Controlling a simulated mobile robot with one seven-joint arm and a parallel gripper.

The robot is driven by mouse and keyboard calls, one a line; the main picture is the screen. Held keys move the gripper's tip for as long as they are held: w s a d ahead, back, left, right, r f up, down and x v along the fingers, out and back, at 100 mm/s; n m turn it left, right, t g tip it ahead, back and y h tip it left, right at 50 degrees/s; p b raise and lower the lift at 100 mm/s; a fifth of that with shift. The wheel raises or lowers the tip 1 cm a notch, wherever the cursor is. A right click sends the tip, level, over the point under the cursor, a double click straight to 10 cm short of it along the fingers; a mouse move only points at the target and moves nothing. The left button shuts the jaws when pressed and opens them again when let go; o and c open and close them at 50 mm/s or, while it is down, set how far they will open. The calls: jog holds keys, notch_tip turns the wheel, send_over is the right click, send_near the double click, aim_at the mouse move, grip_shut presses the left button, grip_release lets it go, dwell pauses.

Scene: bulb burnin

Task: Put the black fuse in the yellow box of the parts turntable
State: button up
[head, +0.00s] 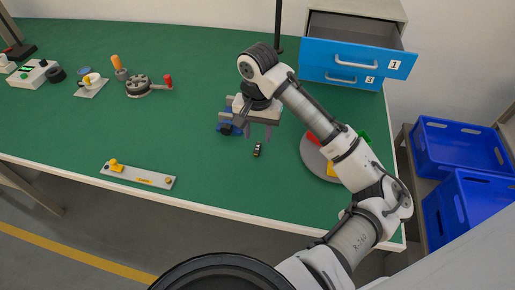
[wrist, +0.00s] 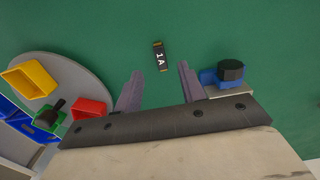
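The black fuse (wrist: 159,55), a small black cylinder with pale end bands and a white "1A" mark, lies on the green table. It also shows in the head view (head: 257,150). My gripper (wrist: 158,82) is open and empty; in the wrist view the fuse lies just beyond the gap between the fingertips, not touching them. In the head view my gripper (head: 260,134) is just behind the fuse. The grey parts turntable (wrist: 95,75) carries a yellow box (wrist: 29,79), a red box (wrist: 87,108) and a green box (wrist: 50,118). My arm partly covers it in the head view.
A dark object sits in the green box. A blue fixture with a black knob (wrist: 229,72) stands close to the right finger. A blue drawer unit (head: 354,62) has its top drawer open. A grey plate with yellow parts (head: 138,175) lies near the front edge.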

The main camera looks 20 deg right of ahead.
aim_at(258, 147)
jog(key=shift+w+f+p, duration=0.1)
jog(key=shift+f+p, duration=0.2)
jog(key=shift+f, duration=2.4)
grip_shut()
